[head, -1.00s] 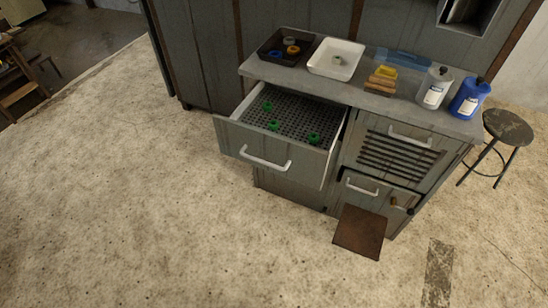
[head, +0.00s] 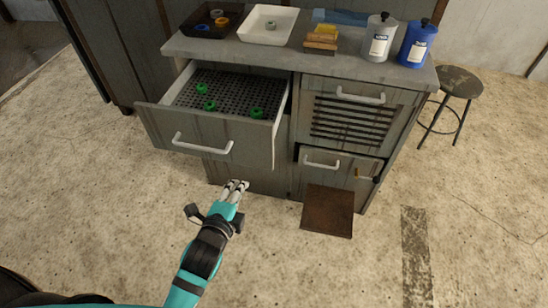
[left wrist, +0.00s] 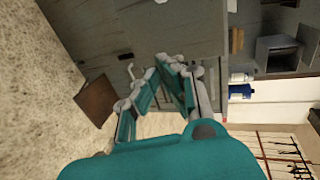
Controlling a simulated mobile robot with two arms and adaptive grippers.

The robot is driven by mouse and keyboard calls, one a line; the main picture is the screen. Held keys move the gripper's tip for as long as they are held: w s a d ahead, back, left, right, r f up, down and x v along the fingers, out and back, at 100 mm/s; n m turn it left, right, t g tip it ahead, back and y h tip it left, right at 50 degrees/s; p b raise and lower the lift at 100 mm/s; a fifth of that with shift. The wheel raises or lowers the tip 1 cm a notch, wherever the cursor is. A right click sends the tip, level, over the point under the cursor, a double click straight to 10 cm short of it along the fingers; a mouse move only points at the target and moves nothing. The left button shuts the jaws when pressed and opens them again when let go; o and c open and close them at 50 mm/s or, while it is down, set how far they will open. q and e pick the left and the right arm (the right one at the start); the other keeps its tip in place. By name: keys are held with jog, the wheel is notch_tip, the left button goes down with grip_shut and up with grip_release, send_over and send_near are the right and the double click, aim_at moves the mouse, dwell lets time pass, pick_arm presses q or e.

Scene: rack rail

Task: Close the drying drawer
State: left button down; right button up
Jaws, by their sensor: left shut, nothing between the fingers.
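The drying drawer (head: 212,142) is pulled out at the upper left of the cabinet. It has a grey front with a white bar handle (head: 202,144) and a dark perforated mat inside. Several green rings (head: 256,112) lie on the mat. My left gripper (head: 236,185) is shut and empty, in front of and below the drawer front in the head view, apart from the handle. In the left wrist view its fingers (left wrist: 165,80) point towards the cabinet's grey front. My right gripper is not in view.
The counter (head: 290,59) holds a black tray (head: 214,24), a white tray (head: 268,25), wooden blocks (head: 321,40), a grey bottle (head: 379,38) and a blue bottle (head: 418,42). A brown mat (head: 328,210) lies before the cabinet. A stool (head: 459,84) stands right. The floor left is clear.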

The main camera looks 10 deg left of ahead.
aim_at(256, 150)
pick_arm(q)
jog(key=x, duration=0.4)
jog(key=r+x, duration=0.1)
jog(key=x, duration=0.7)
jog(key=shift+w+a+r, duration=0.1)
jog(key=shift+w, duration=0.95)
jog(key=shift+w, duration=0.15)
